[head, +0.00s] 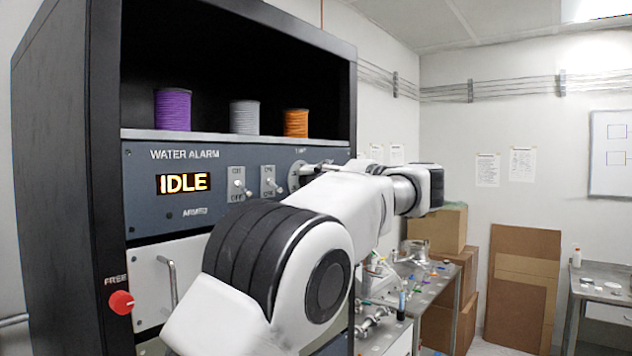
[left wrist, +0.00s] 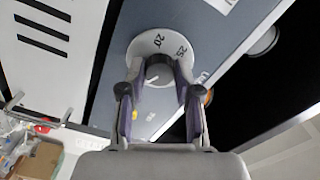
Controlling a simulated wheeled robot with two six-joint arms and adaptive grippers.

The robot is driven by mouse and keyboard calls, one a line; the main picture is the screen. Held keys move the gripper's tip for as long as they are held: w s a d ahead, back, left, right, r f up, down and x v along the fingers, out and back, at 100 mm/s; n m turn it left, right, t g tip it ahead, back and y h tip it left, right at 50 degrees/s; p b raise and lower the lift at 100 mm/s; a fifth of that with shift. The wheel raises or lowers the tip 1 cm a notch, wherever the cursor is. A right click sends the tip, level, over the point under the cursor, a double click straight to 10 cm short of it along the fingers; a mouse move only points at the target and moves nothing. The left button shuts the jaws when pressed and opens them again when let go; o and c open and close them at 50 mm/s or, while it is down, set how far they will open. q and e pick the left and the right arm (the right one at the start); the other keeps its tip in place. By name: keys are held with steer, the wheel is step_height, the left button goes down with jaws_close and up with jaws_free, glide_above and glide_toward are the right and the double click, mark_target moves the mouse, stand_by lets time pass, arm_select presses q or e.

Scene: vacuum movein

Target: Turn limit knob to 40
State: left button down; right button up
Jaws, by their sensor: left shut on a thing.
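The numbers 20 and 25 show on the dial; the rest of the scale is hidden or unreadable, and no 40 can be read. My left gripper (left wrist: 158,92) is shut on the knob, one finger on each side of it. In the head view my left gripper (head: 312,168) reaches the dial plate (head: 297,178) at the panel's right end, and my arm covers part of the panel. My right gripper is out of view.
The Water Alarm panel (head: 150,185) shows IDLE and has two toggle switches (head: 238,184) left of the dial. Purple, grey and orange spools (head: 173,109) stand on the shelf above. A red knob (head: 121,302) sits low on the left. A cluttered bench (head: 440,285) stands right.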

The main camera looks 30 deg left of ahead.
arm_select(q)
steer(key=c, duration=0.8)
jaws_free()
steer(key=shift+a, duration=0.1)
steer(key=d, duration=1.2)
steer(key=shift+s, duration=0.4)
steer(key=shift+a, duration=0.1)
steer(key=shift+f, duration=0.1)
